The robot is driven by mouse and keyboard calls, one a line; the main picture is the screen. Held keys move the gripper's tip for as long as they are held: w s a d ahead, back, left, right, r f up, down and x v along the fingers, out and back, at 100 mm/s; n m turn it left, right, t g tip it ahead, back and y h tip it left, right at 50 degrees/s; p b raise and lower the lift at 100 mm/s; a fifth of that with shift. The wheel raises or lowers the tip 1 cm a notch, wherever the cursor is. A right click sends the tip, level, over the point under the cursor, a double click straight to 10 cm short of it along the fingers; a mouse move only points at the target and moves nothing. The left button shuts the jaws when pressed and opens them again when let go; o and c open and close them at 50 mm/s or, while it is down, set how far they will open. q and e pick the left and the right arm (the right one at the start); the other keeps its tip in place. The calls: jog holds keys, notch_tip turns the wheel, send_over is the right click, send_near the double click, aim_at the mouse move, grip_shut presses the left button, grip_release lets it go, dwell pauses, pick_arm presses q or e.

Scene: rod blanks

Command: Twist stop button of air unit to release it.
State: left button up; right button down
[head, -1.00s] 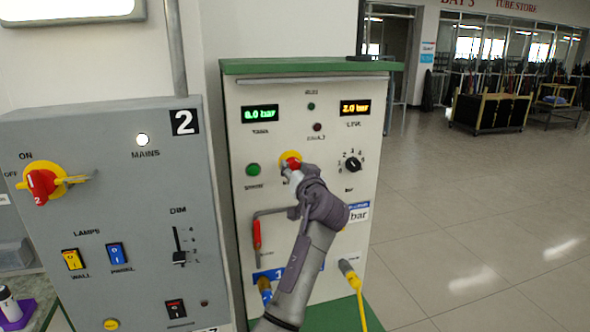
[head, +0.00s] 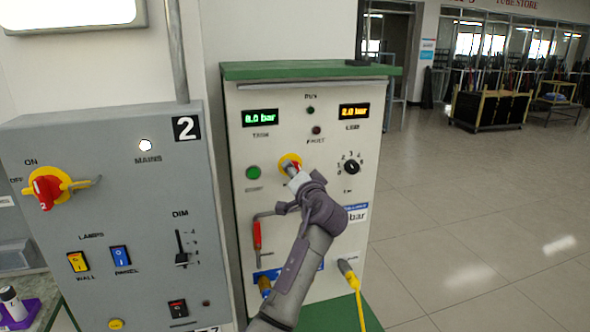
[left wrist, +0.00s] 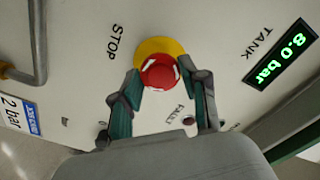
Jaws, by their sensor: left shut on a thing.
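The air unit (head: 235,150) is a cream panel with a green top. Its red stop button on a yellow collar (head: 286,159) is partly hidden behind my left gripper (head: 295,170) in the head view. In the left wrist view the round red button (left wrist: 160,71) stands in front of the yellow collar (left wrist: 158,46), beside the word STOP. My left gripper (left wrist: 162,79) has one finger on each side of the button and is shut on it. The tank display (left wrist: 281,52) reads 8.0 bar. My right gripper is in neither view.
A green button (head: 253,172) is left of the stop button and a black selector knob (head: 352,167) is right of it. A red-handled lever (head: 257,235) and a yellow hose (head: 357,290) are below. A grey switch panel (head: 100,215) stands at left.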

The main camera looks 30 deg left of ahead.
pick_arm(q)
jog(key=shift+a+r+m, duration=0.1)
jog(key=shift+r+m, duration=0.25)
jog(key=shift+m, duration=0.15)
jog(key=o, duration=1)
jog(key=shift+w, duration=0.1)
jog(key=shift+c, duration=0.2)
jog(key=shift+o, duration=1)
jog(key=shift+w+a+f, duration=0.1)
jog(key=shift+a+f, duration=0.05)
jog(key=shift+f, duration=0.05)
jog(key=v, duration=1.2)
jog(key=shift+w+f, duration=0.1)
jog(key=shift+f, duration=0.05)
